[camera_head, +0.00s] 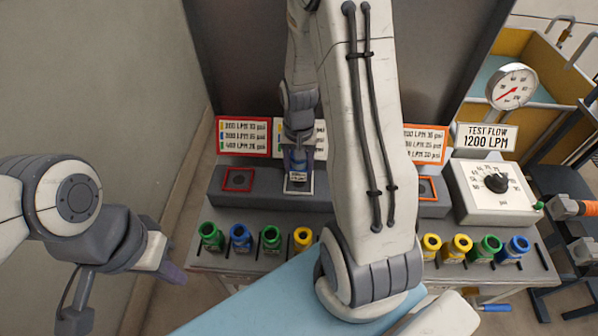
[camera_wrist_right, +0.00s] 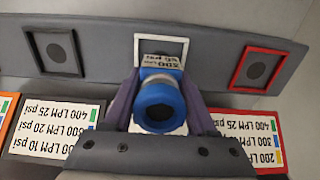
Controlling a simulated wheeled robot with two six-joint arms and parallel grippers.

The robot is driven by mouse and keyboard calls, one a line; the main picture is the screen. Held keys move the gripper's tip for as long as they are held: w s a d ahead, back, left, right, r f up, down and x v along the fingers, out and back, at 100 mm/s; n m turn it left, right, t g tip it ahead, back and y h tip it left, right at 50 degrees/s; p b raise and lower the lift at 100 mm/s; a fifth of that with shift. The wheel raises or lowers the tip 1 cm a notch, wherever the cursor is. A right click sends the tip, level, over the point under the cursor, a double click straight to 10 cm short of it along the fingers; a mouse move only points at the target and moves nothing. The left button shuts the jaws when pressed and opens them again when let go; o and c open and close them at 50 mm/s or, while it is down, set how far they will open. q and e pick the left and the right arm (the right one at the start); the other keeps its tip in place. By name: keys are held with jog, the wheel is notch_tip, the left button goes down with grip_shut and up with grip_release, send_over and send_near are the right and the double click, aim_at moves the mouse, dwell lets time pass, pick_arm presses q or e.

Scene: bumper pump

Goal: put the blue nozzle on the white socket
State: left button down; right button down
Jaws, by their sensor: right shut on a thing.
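My right gripper (camera_head: 297,160) is shut on a blue nozzle (camera_wrist_right: 160,103), one finger on each side of it. The nozzle's round open end faces the wrist camera, and a pale label shows on its far part. The white socket (camera_wrist_right: 138,50) is a white square frame on the dark block, right by the nozzle's labelled end. It also shows below the gripper in the head view (camera_head: 298,190). The nozzle covers its middle, so I cannot tell whether they touch. My left gripper (camera_head: 172,272) is away at the lower left, apart from the bench; its jaw opening is unclear.
A red socket (camera_head: 238,180) is left of the white one; an orange socket (camera_head: 427,188) is to the right. Several nozzles stand along the front, including a blue one (camera_head: 240,238). A gauge box (camera_head: 492,195) stands right. My right arm hides the bench's middle.

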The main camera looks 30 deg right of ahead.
aim_at(299, 174)
jog(key=shift+f, duration=1.65)
jog(key=shift+f, duration=0.1)
jog(key=shift+c, duration=1)
grip_release()
notch_tip(299, 174, up, 12)
jog(key=shift+r, duration=0.15)
jog(key=s+a+r+n, duration=0.2)
jog(key=a+n, duration=0.1)
jog(key=a, duration=0.4)
jog(key=s+a+r+n, duration=0.2)
jog(key=a+n, duration=0.1)
jog(key=a, duration=0.4)
jog(key=s+a+r+n+y, duration=0.1)
jog(key=s+a+r+n, duration=0.1)
jog(key=s+a+n, duration=0.6)
jog(key=s+a, duration=0.2)
jog(key=s, duration=0.3)
jog(key=shift+s+r+n, duration=0.3)
jog(key=shift+r+n, duration=0.05)
jog(key=shift+n, duration=0.05)
